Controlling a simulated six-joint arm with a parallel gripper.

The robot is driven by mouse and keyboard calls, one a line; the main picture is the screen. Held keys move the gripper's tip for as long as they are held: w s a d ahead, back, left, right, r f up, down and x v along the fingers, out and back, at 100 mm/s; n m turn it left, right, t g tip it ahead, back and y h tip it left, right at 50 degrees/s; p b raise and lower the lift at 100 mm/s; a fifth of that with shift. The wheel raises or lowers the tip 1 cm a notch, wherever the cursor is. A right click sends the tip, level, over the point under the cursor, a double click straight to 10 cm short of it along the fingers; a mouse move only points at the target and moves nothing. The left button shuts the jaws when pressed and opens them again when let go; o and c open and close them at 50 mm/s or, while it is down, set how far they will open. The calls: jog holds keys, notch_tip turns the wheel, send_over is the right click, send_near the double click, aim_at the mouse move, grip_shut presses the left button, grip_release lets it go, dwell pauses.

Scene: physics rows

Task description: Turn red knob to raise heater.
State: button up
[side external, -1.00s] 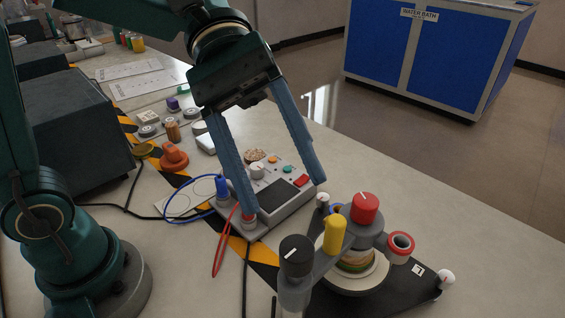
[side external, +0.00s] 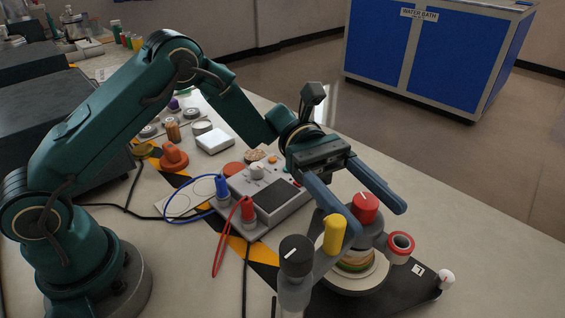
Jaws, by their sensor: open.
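The red knob (side external: 366,207) stands upright on top of the grey arm of a round device at the right front. It has a white mark on its top. My gripper (side external: 375,218) is open, with its blue-grey fingers spread wide. In the picture one finger lies left of the red knob and the other lies above and to its right. I cannot tell whether either finger touches it. A layered, disc-like stack (side external: 355,262) sits under the device's arm, partly hidden. Which part is the heater is not clear.
A yellow knob (side external: 334,233) and a black knob (side external: 295,255) stand left of the red one. A red-rimmed ring (side external: 401,244) sits to its right. A grey control box (side external: 268,197) with blue and red plugs lies behind left.

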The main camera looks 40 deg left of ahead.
aim_at(376, 212)
jog(key=shift+x, duration=1.6)
grip_shut()
jog(key=shift+n+t, duration=0.4)
jog(key=shift+t, duration=0.2)
jog(key=n+t, duration=0.1)
jog(key=t, duration=0.1)
jog(key=n+t, duration=0.2)
jog(key=w+n+t, duration=0.1)
jog(key=t, duration=0.2)
jog(key=shift+d+n+h, duration=0.1)
jog(key=shift+n+h, duration=0.2)
jog(key=shift+w+a+n+t+y, duration=0.1)
jog(key=shift+w+n+t+y, duration=0.2)
jog(key=shift+n+t, duration=0.55)
jog(key=shift+w+a+n+t+y, duration=0.15)
jog(key=shift+n+t+y, duration=0.3)
jog(key=shift+t, duration=0.75)
jog(key=shift+w+d+n+t+y, duration=0.1)
jog(key=shift+w+n+t+y, duration=0.15)
jog(key=shift+n+t, duration=0.65)
jog(key=shift+t, duration=0.25)
